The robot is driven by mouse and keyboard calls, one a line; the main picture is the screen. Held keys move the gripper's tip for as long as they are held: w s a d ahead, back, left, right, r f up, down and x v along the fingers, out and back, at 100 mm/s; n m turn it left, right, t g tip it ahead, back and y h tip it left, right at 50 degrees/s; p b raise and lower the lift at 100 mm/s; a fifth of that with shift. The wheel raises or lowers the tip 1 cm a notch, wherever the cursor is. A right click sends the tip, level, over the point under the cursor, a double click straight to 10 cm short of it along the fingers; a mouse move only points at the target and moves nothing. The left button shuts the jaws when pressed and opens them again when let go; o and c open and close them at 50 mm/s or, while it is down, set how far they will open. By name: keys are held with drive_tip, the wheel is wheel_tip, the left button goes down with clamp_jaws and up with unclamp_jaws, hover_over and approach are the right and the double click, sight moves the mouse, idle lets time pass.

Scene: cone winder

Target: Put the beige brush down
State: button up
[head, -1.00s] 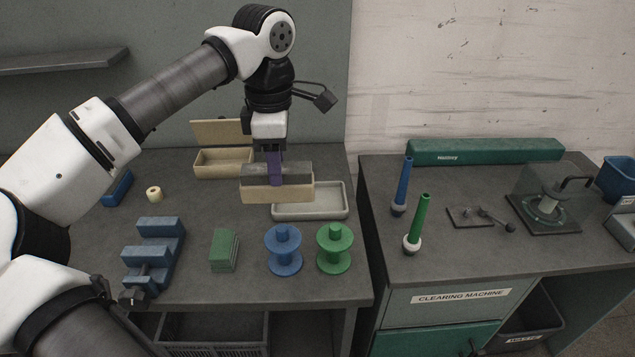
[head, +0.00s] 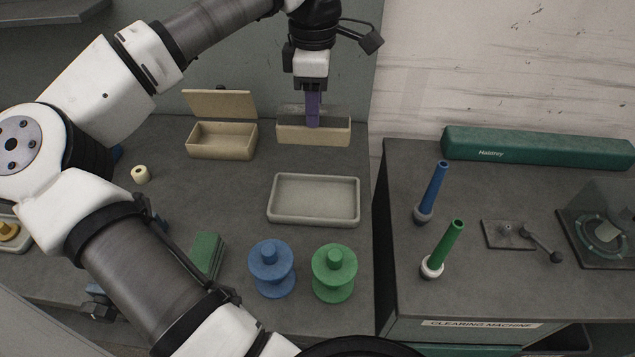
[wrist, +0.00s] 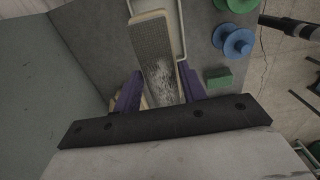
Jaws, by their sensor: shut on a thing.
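The beige brush (head: 334,134) is a long block with a beige body and a dark grey side. My gripper (head: 313,118) has purple fingers and is shut on its middle. In the head view the brush appears level at the back right of the table, beyond the grey tray and right of the open beige box. I cannot tell whether its underside touches the table. In the wrist view the brush (wrist: 153,45) runs lengthwise between the fingers of my gripper (wrist: 158,88), with its worn grey face showing.
The empty grey tray (head: 314,221) lies in front of the brush. The open beige box (head: 222,145) stands to its left. Blue (head: 268,272) and green (head: 334,275) spools stand near the front. A second counter (head: 470,285) with two upright cones stands at right, across a gap.

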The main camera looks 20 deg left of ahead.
sight(314, 131)
wheel_tip(314, 131, down, 18)
drive_tip(key=b, duration=1.1)
drive_tip(key=shift+f, duration=0.2)
drive_tip(key=shift+f, duration=0.2)
drive_tip(key=o, duration=1)
drive_tip(key=shift+r, duration=0.1)
wheel_tip(314, 131, up, 12)
drive_tip(key=shift+r+b, duration=0.1)
drive_tip(key=shift+b, duration=0.25)
